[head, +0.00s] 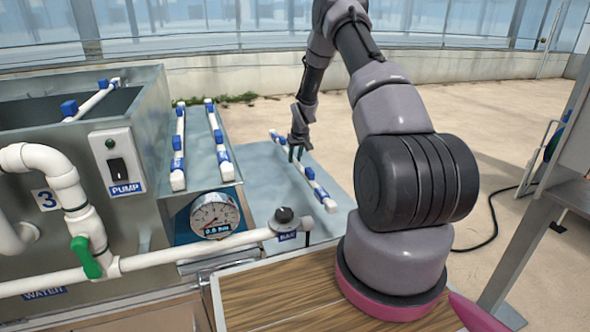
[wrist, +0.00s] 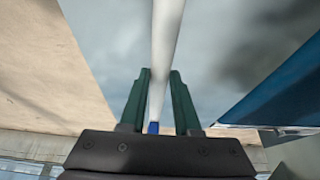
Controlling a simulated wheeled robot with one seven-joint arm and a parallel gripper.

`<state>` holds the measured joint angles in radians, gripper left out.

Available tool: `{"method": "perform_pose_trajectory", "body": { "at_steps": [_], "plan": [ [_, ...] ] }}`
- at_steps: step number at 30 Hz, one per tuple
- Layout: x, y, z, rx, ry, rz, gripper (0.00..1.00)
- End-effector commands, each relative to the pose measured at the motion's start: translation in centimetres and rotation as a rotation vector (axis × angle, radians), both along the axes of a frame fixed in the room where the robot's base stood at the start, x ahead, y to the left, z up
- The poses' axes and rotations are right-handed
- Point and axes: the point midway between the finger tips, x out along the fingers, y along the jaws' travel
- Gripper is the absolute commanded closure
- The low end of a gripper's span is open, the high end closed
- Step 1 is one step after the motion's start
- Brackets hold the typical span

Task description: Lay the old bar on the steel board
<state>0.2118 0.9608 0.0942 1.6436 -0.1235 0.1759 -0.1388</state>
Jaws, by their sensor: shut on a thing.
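A white bar (head: 316,189) with blue fittings is held at a slant in the head view, near the middle. My gripper (head: 296,154) is shut on it closer to its far end. In the wrist view the green fingers of my gripper (wrist: 155,100) stand on both sides of the white bar (wrist: 166,45), with a blue fitting low between them. A flat blue-grey steel board (head: 262,185) lies below the bar; the board also fills much of the wrist view (wrist: 110,35). I cannot tell whether the bar touches it.
Two similar white bars (head: 178,150) (head: 218,140) lie on a metal ledge to the left. A steel tank (head: 150,125) with a pump switch, a gauge (head: 214,214) and white piping (head: 190,252) stand left and in front of the board. Concrete floor is open beyond.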

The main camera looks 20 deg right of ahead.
Motion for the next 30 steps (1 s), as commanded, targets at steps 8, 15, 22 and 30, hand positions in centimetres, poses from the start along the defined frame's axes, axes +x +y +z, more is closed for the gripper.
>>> {"method": "perform_pose_trajectory", "body": {
  "at_steps": [8,15,22,30],
  "plan": [
    [0.0,0.0,-2.7,0.0,0.001,-0.001,1.0],
    [0.1,-0.1,-4.5,0.0,-0.003,-0.002,1.0],
    [0.1,-0.1,-4.7,0.0,-0.001,-0.002,1.0],
    [0.0,-0.1,-4.8,0.0,0.0,-0.002,0.39]
  ]
}}
